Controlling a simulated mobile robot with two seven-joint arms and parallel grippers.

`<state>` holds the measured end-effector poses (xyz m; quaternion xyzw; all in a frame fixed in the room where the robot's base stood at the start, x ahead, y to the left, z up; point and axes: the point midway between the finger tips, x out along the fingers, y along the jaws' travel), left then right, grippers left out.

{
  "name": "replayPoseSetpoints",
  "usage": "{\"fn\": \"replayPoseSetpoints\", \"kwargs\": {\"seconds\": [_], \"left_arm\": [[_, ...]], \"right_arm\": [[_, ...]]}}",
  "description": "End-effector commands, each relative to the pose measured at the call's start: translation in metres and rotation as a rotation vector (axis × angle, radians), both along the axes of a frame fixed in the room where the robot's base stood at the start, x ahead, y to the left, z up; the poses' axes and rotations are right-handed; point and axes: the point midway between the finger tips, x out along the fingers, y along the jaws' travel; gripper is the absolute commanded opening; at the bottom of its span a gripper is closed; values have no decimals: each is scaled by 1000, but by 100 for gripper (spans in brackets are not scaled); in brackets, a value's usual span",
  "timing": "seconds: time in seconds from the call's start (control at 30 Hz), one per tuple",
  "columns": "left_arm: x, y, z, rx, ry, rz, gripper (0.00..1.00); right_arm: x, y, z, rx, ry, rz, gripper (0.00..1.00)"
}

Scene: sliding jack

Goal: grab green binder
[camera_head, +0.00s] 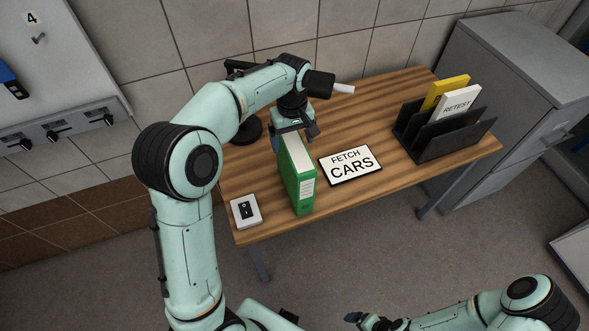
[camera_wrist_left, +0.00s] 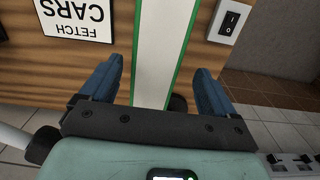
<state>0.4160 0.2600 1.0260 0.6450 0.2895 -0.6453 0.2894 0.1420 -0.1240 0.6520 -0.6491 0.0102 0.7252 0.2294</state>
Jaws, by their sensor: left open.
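The green binder (camera_head: 302,186) stands upright on the wooden table, its labelled spine facing the front edge. My left gripper (camera_head: 295,134) is over the binder's back end, coming down from above. In the left wrist view, the binder (camera_wrist_left: 165,45) shows as a white strip with green edges. The open blue fingers of the left gripper (camera_wrist_left: 160,68) are on either side of it, with visible gaps. My right gripper (camera_head: 358,319) is low at the bottom of the head view, away from the table, and its jaws are too small to read.
The wooden table (camera_head: 232,188) also carries a white switch box (camera_head: 246,211) left of the binder, a FETCH CARS sign (camera_head: 350,164) to its right, and a black file rack (camera_head: 440,140) at the right. A grey cabinet (camera_head: 515,90) stands beyond the table.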

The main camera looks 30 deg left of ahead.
Motion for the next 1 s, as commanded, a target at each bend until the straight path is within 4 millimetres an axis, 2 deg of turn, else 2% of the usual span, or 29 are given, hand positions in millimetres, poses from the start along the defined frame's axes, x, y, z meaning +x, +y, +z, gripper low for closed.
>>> {"fn": "replayPoseSetpoints", "kwargs": {"seconds": [0.17,0.4,0.5,0.77,0.8,0.87,1.0], "left_arm": [[0,0,-11,1,1,0,89],[0,-4,-46,0,3,0,89],[0,-4,-56,0,1,0,89],[1,-4,-58,0,-1,0,89],[1,-4,-58,0,-1,0,83],[1,-4,-58,0,-1,0,63],[1,-4,-58,0,-1,0,18]], "right_arm": [[0,0,-1,0,0,0,94],[-3,0,-4,0,2,1,94],[-3,0,-5,0,3,0,94],[-3,0,-4,0,3,0,94],[-3,0,-4,0,3,0,94],[-3,0,-4,0,3,0,94],[-3,0,-4,0,2,0,94]]}}
